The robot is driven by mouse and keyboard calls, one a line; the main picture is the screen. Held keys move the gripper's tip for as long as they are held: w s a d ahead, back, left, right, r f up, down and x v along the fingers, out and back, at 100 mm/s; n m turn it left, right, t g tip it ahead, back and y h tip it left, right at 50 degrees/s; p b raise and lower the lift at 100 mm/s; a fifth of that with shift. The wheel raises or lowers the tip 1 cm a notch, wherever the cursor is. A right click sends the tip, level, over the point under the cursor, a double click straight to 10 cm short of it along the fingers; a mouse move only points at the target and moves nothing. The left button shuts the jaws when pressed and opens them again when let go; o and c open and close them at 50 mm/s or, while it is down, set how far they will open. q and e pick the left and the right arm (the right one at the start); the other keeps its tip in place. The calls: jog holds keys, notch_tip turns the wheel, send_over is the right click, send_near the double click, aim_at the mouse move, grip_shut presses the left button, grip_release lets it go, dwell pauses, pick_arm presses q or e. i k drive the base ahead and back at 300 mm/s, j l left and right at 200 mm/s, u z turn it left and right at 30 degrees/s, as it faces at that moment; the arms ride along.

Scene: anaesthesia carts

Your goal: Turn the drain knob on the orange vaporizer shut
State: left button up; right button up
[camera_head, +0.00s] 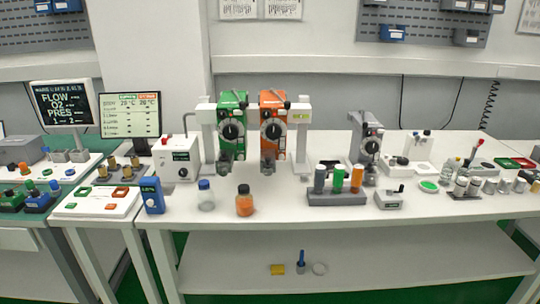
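The orange vaporizer (280,106) is mounted upright on a white frame at the back of the middle table, right beside the green vaporizer (233,104). It has a large black dial on its front and a grey lower part with small fittings. The drain knob is too small to make out, so I cannot tell its position. An orange-filled bottle (245,205) with a dark cap stands on the table in front of it. Neither of my grippers is in view.
A clear bottle with a blue cap (206,196) and a blue handheld box (152,195) stand front left. A grey rack (336,198) of coloured cylinders is to the right. A grey vaporizer (368,143) stands farther right. Table space around the orange bottle is clear.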

aim_at(268, 172)
jog(key=l+u, duration=0.15)
jog(key=u, duration=0.35)
jog(key=i+l+u, duration=0.1)
jog(key=u, duration=0.35)
jog(key=l+u, duration=0.2)
jog(key=l, duration=0.3)
jog(key=l+u, duration=0.2)
jog(key=l, duration=0.3)
jog(key=k+l+u, duration=0.2)
jog(key=l, duration=0.25)
jog(key=l+u, duration=0.2)
jog(key=l, duration=0.3)
jog(key=k+l, duration=0.1)
jog(key=l, duration=0.65)
jog(key=k+l, duration=0.15)
jog(key=l, duration=0.2)
jog(key=k+l, duration=0.1)
jog(key=l, duration=0.3)
jog(key=i+u, duration=0.05)
